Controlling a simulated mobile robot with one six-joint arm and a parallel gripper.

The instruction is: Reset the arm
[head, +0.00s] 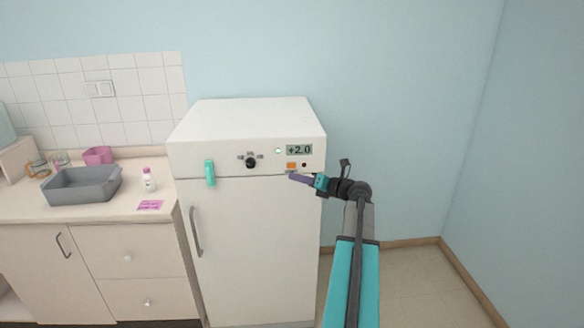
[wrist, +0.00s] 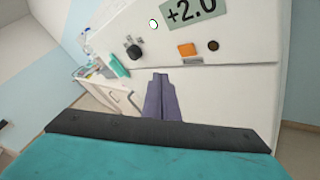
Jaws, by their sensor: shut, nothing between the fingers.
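My gripper (head: 296,178) is in front of the upper right of the white fridge-like cabinet (head: 255,240), just below the orange button (head: 291,165). In the wrist view, my gripper's two purple fingers (wrist: 161,82) are together with nothing between them. The fingertips point at the cabinet front below the orange button (wrist: 187,50); I cannot tell whether they touch it. My teal and black arm reaches up from the lower right in the head view.
The cabinet has a teal handle (head: 210,173), a black knob (head: 251,162) and a display (head: 299,150) reading +2.0. The counter (head: 100,205) at left holds a grey basin (head: 82,186), a small bottle (head: 148,180) and a pink note (head: 150,205). Floor right of the cabinet is clear.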

